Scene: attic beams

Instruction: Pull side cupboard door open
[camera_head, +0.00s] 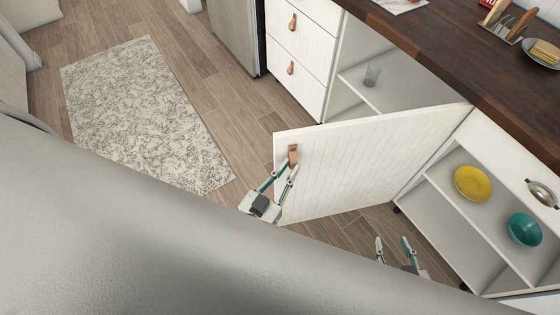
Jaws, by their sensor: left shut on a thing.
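The white cupboard door (365,165) stands swung well out from the cabinet, hinged at its right edge. Behind it the cupboard (348,104) shows an inside shelf with a glass on it. A brown leather pull handle (293,155) is near the door's upper left corner. My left gripper (288,172) is shut on this handle. My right gripper (394,245) is at the lower right, below the door and apart from it. Its fingers are spread with nothing between them.
Open shelves (440,195) at the right hold a yellow plate (473,184) and a teal bowl (525,230). A dark wooden countertop (440,60) runs above. White drawers (300,58) stand left of the cupboard. A patterned rug (140,115) lies on the clear floor at the left.

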